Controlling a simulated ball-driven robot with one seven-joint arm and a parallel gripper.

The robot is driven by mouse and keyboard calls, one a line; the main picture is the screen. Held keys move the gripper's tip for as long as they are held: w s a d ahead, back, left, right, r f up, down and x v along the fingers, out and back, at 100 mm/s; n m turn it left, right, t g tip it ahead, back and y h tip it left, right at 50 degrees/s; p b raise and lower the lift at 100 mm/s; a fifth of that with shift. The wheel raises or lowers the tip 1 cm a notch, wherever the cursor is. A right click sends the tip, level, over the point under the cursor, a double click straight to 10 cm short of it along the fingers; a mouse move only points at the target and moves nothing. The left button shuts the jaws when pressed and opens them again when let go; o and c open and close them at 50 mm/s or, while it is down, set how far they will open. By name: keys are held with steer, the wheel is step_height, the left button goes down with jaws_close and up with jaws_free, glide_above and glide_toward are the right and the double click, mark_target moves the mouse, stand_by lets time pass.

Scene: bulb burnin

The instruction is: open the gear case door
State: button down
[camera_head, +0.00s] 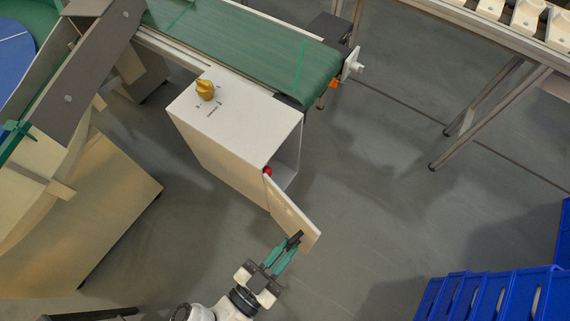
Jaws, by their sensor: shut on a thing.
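The gear case (216,140) is a white box beside the conveyor, with a yellow knob (205,90) and small dark markings on its top. Its door (288,209) stands partly open, swung out from the case's near right end. Part of the dark inside shows behind it, with a small red round thing (267,171) at the opening's edge. My gripper (292,243), with green fingers and dark tips, is shut at the door's free end, on what seems to be its handle. The tips hide the handle itself.
A green conveyor (240,42) runs behind the case. Blue crates (490,298) stand at the lower right. A metal-legged rack (500,100) is at the upper right, and a beige cabinet (95,215) at the left. The floor right of the door is clear.

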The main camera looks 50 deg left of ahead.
steer(key=shift+s+a+f+y, duration=0.1)
steer(key=shift+s+a+y, duration=0.15)
steer(key=shift+a, duration=0.3)
steer(key=c, duration=1.4)
jaws_free()
steer(key=shift+a, duration=0.15)
steer(key=shift+o, duration=1.2)
steer(key=shift+w, duration=0.1)
steer(key=shift+d, duration=0.2)
steer(key=s+d, duration=0.1)
steer(key=s, duration=0.6)
steer(key=shift+s, duration=0.2)
